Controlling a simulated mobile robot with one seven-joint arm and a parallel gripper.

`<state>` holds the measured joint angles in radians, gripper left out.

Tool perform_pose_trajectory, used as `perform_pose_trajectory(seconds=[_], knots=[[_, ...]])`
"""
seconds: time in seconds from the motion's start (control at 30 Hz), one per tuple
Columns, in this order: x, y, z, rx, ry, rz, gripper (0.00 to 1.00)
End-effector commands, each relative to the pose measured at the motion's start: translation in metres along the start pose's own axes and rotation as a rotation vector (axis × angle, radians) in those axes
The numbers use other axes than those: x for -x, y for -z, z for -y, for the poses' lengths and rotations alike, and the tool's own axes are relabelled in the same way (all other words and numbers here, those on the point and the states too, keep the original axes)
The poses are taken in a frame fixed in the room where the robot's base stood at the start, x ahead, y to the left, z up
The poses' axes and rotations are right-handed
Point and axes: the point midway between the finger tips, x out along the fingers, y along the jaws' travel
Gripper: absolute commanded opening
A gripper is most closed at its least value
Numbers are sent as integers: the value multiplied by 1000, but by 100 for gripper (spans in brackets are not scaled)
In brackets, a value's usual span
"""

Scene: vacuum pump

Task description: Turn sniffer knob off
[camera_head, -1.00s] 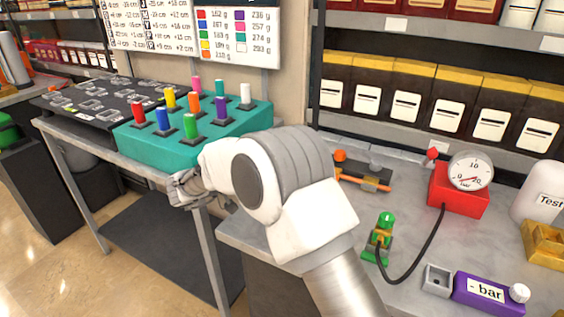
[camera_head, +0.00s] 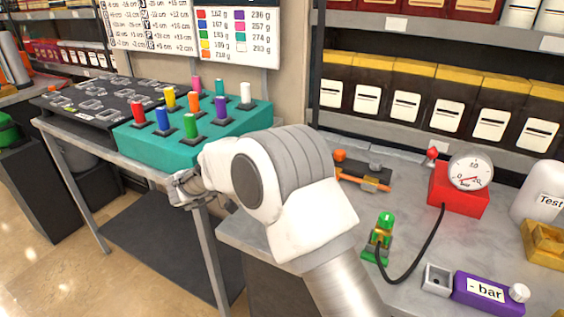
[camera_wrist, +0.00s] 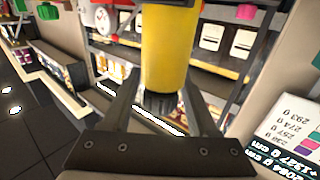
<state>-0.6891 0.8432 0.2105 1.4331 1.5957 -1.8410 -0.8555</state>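On the right bench a red box (camera_head: 457,200) carries a round dial gauge (camera_head: 470,171) and a small red knob (camera_head: 432,153) at its left corner. A black hose joins it to a green-topped fitting (camera_head: 383,238). A purple block marked "- bar" (camera_head: 483,290) has a white knob (camera_head: 519,292) at its right end. I cannot tell which part is the sniffer knob. My gripper is away from these, left of the bench, in front of the teal block. In the wrist view its fingers (camera_wrist: 161,100) are apart, with a yellow cylinder (camera_wrist: 170,48) showing between and above them.
The teal block (camera_head: 165,152) holds several coloured pegs. Behind the bench stands a shelf with dark, yellow-topped boxes (camera_head: 402,95). An orange-handled tool (camera_head: 365,181) lies on the bench beside my arm. A yellow tray (camera_head: 545,243) and white bottle (camera_head: 540,193) stand at right.

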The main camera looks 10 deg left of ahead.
Motion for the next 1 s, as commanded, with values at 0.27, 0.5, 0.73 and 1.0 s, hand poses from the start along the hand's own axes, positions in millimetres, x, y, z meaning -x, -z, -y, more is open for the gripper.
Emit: perform_pose_trajectory(seconds=[0.27,0.5,0.73,1.0], knots=[[0,0,0,0,0,0,65],[21,1,1,-1,3,1,65],[75,1,1,0,5,1,65],[136,1,0,0,3,-2,65]])
